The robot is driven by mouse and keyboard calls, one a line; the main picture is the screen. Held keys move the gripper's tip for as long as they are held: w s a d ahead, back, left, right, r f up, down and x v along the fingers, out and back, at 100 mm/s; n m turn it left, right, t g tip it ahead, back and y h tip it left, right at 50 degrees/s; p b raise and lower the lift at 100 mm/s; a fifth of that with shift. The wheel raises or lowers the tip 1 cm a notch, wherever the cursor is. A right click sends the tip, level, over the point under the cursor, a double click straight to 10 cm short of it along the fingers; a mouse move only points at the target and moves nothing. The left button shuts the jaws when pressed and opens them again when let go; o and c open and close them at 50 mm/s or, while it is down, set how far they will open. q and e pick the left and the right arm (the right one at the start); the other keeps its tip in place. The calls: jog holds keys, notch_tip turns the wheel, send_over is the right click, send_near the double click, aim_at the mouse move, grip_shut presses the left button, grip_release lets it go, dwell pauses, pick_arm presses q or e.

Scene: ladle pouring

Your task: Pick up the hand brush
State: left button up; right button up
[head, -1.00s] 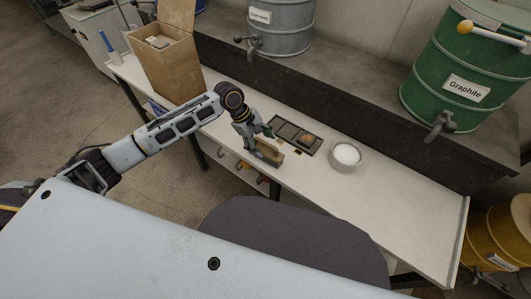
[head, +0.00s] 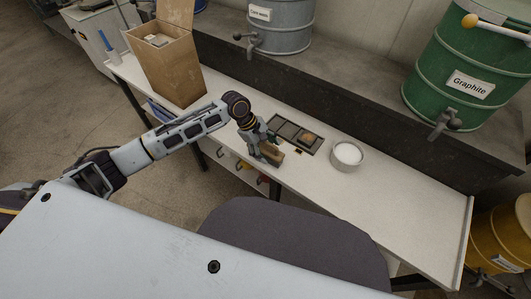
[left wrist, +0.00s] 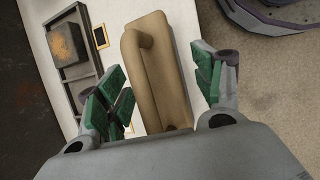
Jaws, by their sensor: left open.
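The hand brush, a tan wooden piece (head: 272,153), lies at the near edge of the white table. In the left wrist view the brush (left wrist: 168,75) runs lengthwise between my fingers, with a rounded, bent end at the top. My left gripper (head: 263,151) is open over it, and partly hides it in the head view. In the left wrist view the green-padded fingers of my left gripper (left wrist: 162,92) stand one on each side of the brush, with visible gaps. The brush's lower end is hidden by the gripper body. My right gripper is not in view.
A dark tray (head: 296,133) with a brown item in it lies just behind the brush. A bowl of white powder (head: 346,156) stands to the right. A tall cardboard box (head: 168,65) stands at the table's left. The table's right part is clear.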

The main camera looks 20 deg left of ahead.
aim_at(267, 142)
pick_arm(q)
jog(key=shift+d+f, duration=0.1)
jog(key=shift+f, duration=0.15)
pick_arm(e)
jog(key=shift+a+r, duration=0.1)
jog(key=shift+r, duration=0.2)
pick_arm(q)
jog(key=c, duration=1.2)
jog(key=shift+r, duration=0.15)
jog(key=shift+r, duration=0.35)
notch_tip(267, 142, up, 7)
jog(key=shift+f+p, duration=0.1)
jog(key=shift+p, duration=1.05)
jog(key=shift+r, duration=1.15)
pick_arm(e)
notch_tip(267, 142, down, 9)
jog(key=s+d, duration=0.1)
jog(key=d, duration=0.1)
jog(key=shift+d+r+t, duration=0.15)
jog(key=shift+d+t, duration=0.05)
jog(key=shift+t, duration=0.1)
